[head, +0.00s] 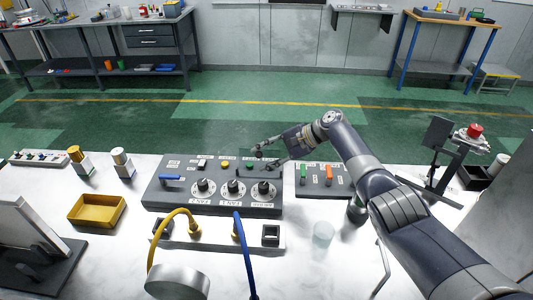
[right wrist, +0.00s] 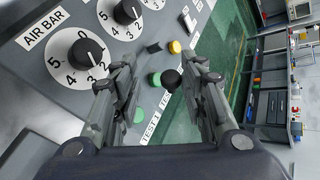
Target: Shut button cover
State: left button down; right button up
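A red button (head: 475,130) sits on a raised device at the right of the table. A dark square flap (head: 437,132) stands tilted up to its left; I cannot tell for sure that it is the button cover. My right gripper (head: 264,158) is open and empty over the back right of the grey control panel (head: 160,196), well left of the red button. In the right wrist view, a black ball knob (right wrist: 171,77) and a green button (right wrist: 154,80) show between the spread fingers. My left gripper is not in view.
The panel carries several dials (head: 234,187) and a yellow button (head: 225,164). A smaller panel with green and orange switches (head: 328,174) lies under my right arm. A clear cup (head: 323,234), cables and a yellow tray (head: 97,210) are nearby.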

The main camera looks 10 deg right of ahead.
jog(key=shift+w+r, duration=0.2)
jog(key=shift+r, duration=0.05)
jog(key=v, duration=1.1)
jog(key=shift+s+d, duration=0.25)
jog(key=shift+d, duration=0.05)
jog(key=shift+r, duration=0.15)
